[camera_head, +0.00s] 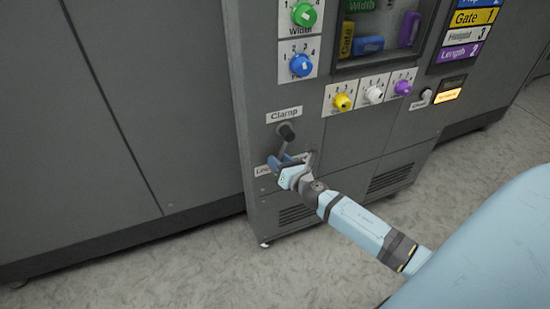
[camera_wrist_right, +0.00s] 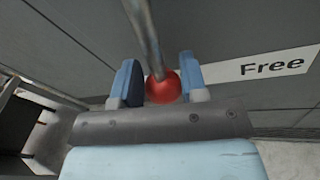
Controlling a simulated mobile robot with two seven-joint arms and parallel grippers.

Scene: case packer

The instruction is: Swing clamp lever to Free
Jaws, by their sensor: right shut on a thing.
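The clamp lever (camera_head: 286,132) is on the front of the grey machine cabinet, under a white "Clamp" label (camera_head: 284,114). In the right wrist view its metal rod (camera_wrist_right: 146,38) ends in a red ball knob (camera_wrist_right: 162,87). My right gripper (camera_head: 290,163) is shut on this knob, which sits between the blue fingers (camera_wrist_right: 160,85). The lever points down from its pivot. A white "Free" label (camera_wrist_right: 262,66) is right of the knob in the wrist view. In the head view another label (camera_head: 263,170), partly hidden, is left of the gripper. My left gripper is not in view.
Above right are small yellow, white and purple knobs (camera_head: 342,102) and a lit orange button (camera_head: 447,96). Green and blue dials (camera_head: 301,65) sit above the clamp. Vent slots (camera_head: 390,178) are low on the cabinet. The floor (camera_head: 210,275) in front is clear.

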